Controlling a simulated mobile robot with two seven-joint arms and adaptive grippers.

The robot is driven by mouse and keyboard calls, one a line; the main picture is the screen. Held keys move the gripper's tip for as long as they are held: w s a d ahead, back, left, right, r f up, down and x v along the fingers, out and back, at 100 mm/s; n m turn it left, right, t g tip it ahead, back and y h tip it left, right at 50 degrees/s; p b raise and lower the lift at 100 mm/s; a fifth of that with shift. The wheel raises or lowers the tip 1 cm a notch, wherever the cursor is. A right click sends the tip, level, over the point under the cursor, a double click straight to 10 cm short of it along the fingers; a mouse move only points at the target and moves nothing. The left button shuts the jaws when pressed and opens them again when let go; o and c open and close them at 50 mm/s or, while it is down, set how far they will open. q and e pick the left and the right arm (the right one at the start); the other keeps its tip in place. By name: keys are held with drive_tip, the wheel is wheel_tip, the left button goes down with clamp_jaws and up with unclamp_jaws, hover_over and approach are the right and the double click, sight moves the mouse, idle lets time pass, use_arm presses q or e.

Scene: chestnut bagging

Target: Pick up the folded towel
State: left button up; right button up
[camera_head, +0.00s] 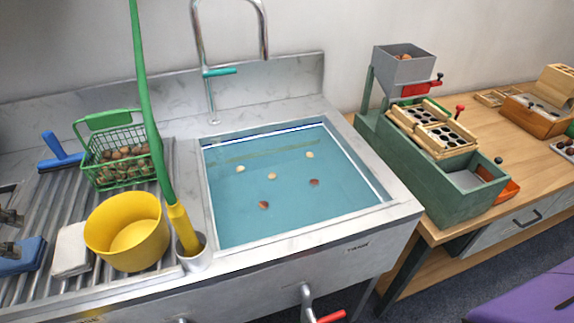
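A folded blue towel (30,256) lies on the ribbed drainboard at the far left, partly cut off by the picture edge. A white folded cloth (72,250) lies to its right, beside the yellow bucket. My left gripper (10,232) shows only in part at the left edge. Its dark fingers look spread apart, one farther back and one over the blue towel. I cannot tell whether that finger touches the towel. Nothing is visible between the fingers. My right gripper is not in view.
A green-handled tool stands in a grey cup (196,259). The water-filled basin (245,215) holds several floating chestnuts. A green machine (440,190) stands right.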

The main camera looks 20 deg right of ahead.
use_arm(q)
drive_tip(key=x, duration=0.2)
drive_tip(key=a+x, duration=0.1)
drive_tip(key=x, duration=0.4)
drive_tip(key=shift+w+a+f, duration=0.1)
drive_tip(key=shift+a+f, duration=0.15)
drive_tip(key=shift+f, duration=0.2)
drive_tip(key=c, duration=1)
drive_tip(key=shift+r, duration=0.1)
drive_tip(key=shift+c, duration=0.2)
